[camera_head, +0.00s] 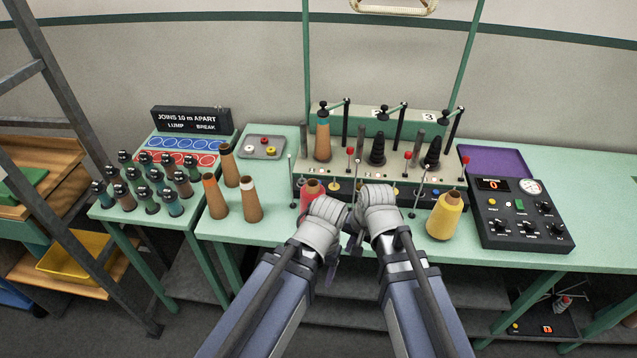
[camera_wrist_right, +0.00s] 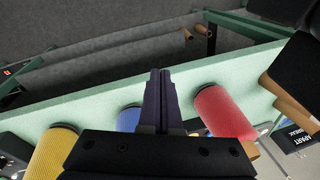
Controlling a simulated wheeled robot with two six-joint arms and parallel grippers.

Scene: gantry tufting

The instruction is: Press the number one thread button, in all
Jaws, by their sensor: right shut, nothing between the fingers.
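The green thread stand (camera_head: 430,122) stands at the back middle of the table, with plates 2 and 3 readable and a brown cone on its left post. A row of small knobs and buttons runs along its low dark front (camera_head: 380,190); I cannot tell which button is number one, and my wrists cover part of it. My right gripper (camera_wrist_right: 160,75) is shut and empty in the right wrist view, its fingers above the table's front edge, near the red cone (camera_wrist_right: 222,112) and blue cone (camera_wrist_right: 128,118).
A yellow cone (camera_head: 445,215) stands right of my wrists, with a control box (camera_head: 520,215) beyond it. Brown cones (camera_head: 250,200) stand at left. A grey tray (camera_head: 262,147) and a purple tray (camera_head: 495,160) lie behind. The left side table (camera_head: 135,222) holds several dark-topped spools.

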